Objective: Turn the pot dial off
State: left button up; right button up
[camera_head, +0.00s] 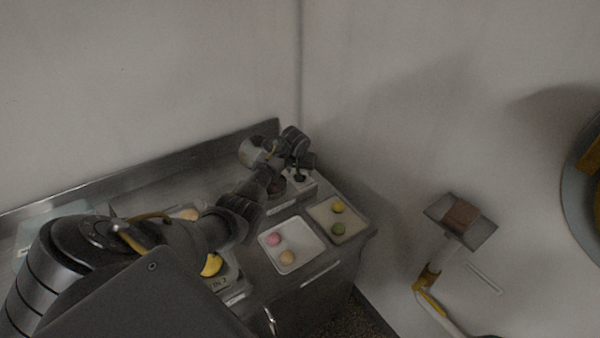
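My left arm reaches in from the lower left across the steel counter (180,187). Its far end, with the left gripper (304,161), is at the back corner of the counter. The gripper is small and dark, and I cannot tell whether its fingers are open or shut. Just below it is a small pale box (311,186) with a dark knob-like part (299,178), which may be the dial. I cannot tell whether the gripper touches it or how the knob is turned. No pot can be made out clearly. My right gripper is not in view.
A white tray (301,262) with pink and tan round pastries and a tray (352,230) with yellow and green ones lie at the counter's right end. A yellow item (211,265) is partly behind my arm. A small tray (484,234) holding a brown block stands right.

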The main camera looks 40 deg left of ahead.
pick_arm(q)
jog(key=shift+x, duration=0.75)
jog(key=shift+w+f, duration=0.2)
jog(key=shift+f, duration=0.2)
jog(key=c, duration=1)
